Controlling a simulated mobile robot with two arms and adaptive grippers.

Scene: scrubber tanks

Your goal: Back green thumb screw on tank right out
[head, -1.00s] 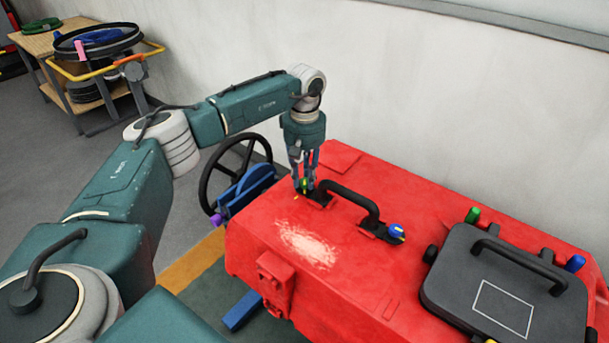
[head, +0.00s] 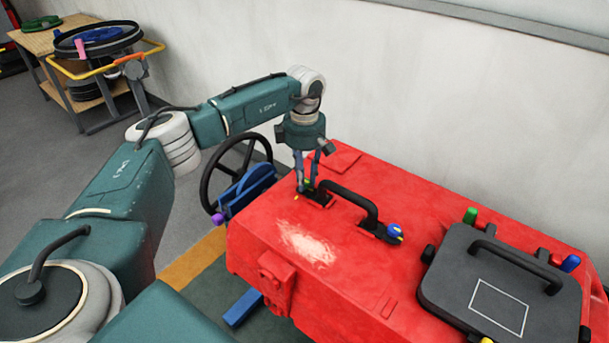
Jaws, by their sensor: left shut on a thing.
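The red tank (head: 340,262) fills the middle and right, with a black arched handle (head: 360,197) on its top. My left gripper (head: 304,187) points down at the handle's far-left foot. Its fingers are shut on the green thumb screw there, which is mostly hidden between them; only a small bit of colour shows. A blue thumb screw (head: 394,231) with a yellow mark sits at the handle's other foot. How far the green screw stands out of its foot cannot be told. My right gripper is not in view.
A dark grey lid (head: 455,285) with its own handle lies on the tank's right, with green (head: 470,215), blue (head: 570,263) and yellow knobs around it. A black handwheel (head: 212,180) stands behind the tank's left end. A trolley (head: 105,75) stands far left.

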